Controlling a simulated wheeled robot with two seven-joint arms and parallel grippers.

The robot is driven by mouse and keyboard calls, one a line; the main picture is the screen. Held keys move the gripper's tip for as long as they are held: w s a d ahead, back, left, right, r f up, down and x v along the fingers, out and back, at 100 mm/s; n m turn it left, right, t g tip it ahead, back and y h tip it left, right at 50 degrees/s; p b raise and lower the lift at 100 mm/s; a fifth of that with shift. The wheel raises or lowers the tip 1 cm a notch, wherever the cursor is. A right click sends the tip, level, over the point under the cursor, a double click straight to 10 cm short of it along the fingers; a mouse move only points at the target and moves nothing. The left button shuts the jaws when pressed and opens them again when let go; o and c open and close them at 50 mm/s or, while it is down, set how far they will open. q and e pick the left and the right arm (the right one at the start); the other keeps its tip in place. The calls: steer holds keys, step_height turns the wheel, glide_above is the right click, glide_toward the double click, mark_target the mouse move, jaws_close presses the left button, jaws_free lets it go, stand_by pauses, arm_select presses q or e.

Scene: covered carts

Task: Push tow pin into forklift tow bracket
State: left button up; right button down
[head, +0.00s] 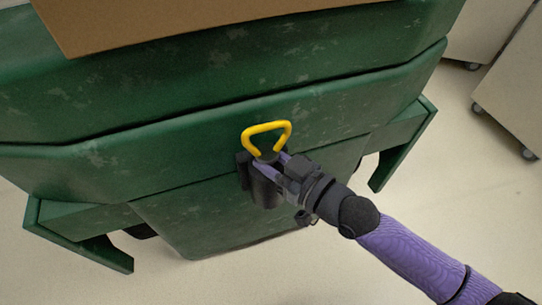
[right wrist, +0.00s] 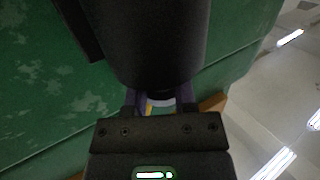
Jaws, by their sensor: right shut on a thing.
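The tow pin shows in the head view as a yellow triangular handle (head: 267,127) standing just above the black tow bracket (head: 264,190) on the green forklift body (head: 150,160). My right gripper (head: 270,163) is shut on the pin just below its handle, at the top of the bracket. In the right wrist view, the large dark rounded bracket (right wrist: 150,40) fills the upper middle, with a bit of the yellow pin (right wrist: 149,107) between my purple fingers. The pin's shaft is hidden, so I cannot tell how deep it sits. My left gripper is not in view.
A brown board (head: 180,20) lies on top of the green body. Green side legs (head: 80,243) stick out at both lower sides. Pale wheeled carts (head: 515,85) stand at the upper right. The light floor is open around the forklift.

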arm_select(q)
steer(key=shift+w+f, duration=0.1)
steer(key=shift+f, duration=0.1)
arm_select(e)
steer(key=shift+f, duration=0.2)
steer(key=shift+f+b, duration=0.2)
steer(key=shift+b, duration=0.1)
steer(key=shift+c, duration=1.7)
jaws_free()
arm_select(q)
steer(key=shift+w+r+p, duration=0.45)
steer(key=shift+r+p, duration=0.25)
steer(key=shift+p, duration=0.2)
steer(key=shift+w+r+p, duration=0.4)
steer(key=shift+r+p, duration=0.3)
steer(key=shift+p, duration=0.15)
arm_select(e)
steer(key=v, duration=1)
steer(key=shift+r, duration=0.1)
